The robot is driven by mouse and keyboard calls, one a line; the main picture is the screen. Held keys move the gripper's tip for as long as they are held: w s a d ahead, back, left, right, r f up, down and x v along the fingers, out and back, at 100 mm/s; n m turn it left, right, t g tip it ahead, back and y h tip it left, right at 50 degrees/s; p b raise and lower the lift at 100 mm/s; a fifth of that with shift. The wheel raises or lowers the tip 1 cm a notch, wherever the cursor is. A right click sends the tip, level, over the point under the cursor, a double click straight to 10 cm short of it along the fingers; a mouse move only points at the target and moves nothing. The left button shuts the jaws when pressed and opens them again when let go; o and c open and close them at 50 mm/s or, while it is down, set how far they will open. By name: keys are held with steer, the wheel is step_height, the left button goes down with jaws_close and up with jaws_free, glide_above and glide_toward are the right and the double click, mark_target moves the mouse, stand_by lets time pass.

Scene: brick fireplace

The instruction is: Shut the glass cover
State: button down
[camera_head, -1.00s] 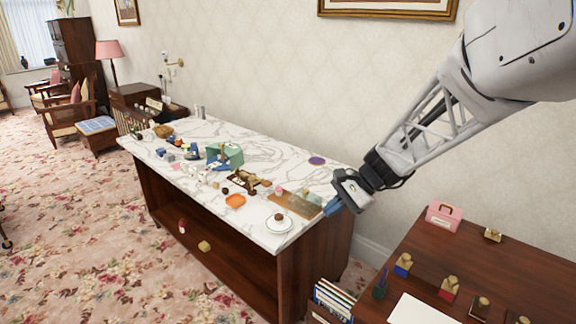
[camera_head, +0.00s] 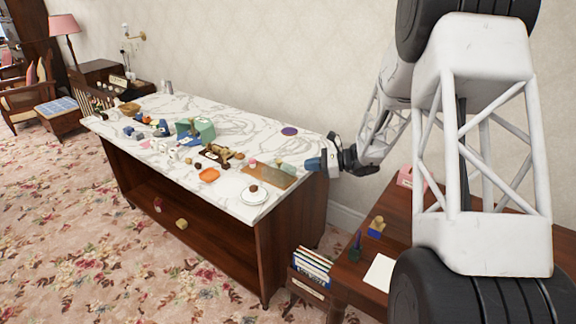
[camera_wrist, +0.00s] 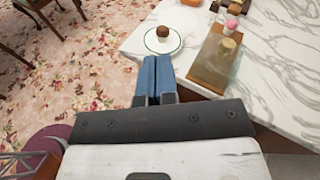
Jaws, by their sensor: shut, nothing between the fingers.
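The fingers appear apart from both.
An orange dish (camera_head: 209,175), a green box (camera_head: 203,130) and several small objects crowd the counter. A purple disc (camera_head: 289,131) lies toward its back. A dark wooden desk (camera_head: 345,277) and a crate of books (camera_head: 312,265) stand to the right. Open carpet lies in front.

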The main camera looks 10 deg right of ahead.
mark_target(288, 169)
steer(key=w+d+f+m+t, duration=0.4)
steer(key=w+d+f+m, duration=0.1)
steer(key=w+d+f, duration=0.2)
step_height(288, 169, down, 2)
steer(key=shift+w+f+y, duration=0.1)
steer(key=shift+w+y, duration=0.3)
steer(key=shift+w, duration=0.15)
steer(key=shift+a, duration=0.2)
steer(key=x, duration=1.3)
steer(key=shift+w+a+r, duration=0.2)
steer(key=shift+w, duration=0.1)
steer(key=shift+a, duration=0.1)
steer(key=w+a, duration=0.8)
steer(key=shift+w, duration=0.15)
steer(key=shift+w+a, duration=0.15)
steer(key=shift+a, duration=0.1)
